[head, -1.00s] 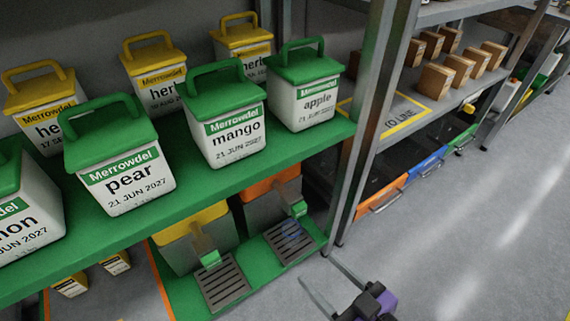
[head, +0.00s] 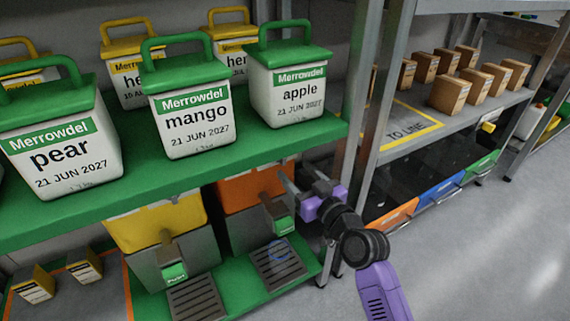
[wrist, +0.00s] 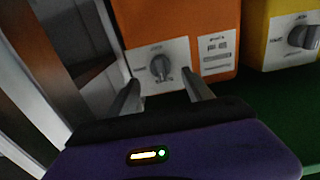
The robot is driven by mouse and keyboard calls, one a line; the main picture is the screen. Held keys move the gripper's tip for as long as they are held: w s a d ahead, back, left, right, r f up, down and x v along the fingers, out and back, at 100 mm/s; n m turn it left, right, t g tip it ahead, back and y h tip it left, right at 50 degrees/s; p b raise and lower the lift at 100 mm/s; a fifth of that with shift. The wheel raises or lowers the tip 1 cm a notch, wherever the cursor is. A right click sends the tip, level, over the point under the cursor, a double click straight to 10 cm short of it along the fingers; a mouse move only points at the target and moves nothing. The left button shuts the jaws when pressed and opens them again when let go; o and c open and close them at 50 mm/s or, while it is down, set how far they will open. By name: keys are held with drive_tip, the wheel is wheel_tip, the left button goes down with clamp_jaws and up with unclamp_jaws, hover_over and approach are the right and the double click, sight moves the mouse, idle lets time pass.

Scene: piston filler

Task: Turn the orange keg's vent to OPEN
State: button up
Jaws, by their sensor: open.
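The orange keg (head: 240,190) stands on the lower shelf under the green shelf board, beside the steel post. Its grey vent knob (wrist: 160,67) sits on a white label plate on the keg's face in the wrist view. The knob's grip looks roughly upright; the lettering around it is too small to read surely. My gripper (wrist: 160,77) is open, its fingers to the left and right of the knob, and whether they touch it I cannot tell. In the head view my gripper (head: 292,181) is at the keg's right side, and the knob is not visible there.
A yellow keg (head: 158,226) with its own knob (wrist: 304,37) stands beside the orange one. Drip grates (head: 278,260) lie below the taps. The steel post (head: 372,110) is close to my arm.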

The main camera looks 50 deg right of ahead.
sight(284, 160)
drive_tip(key=b+x, duration=0.1)
drive_tip(key=x, duration=0.5)
drive_tip(key=shift+w, duration=0.2)
drive_tip(key=shift+c, duration=0.4)
clamp_jaws()
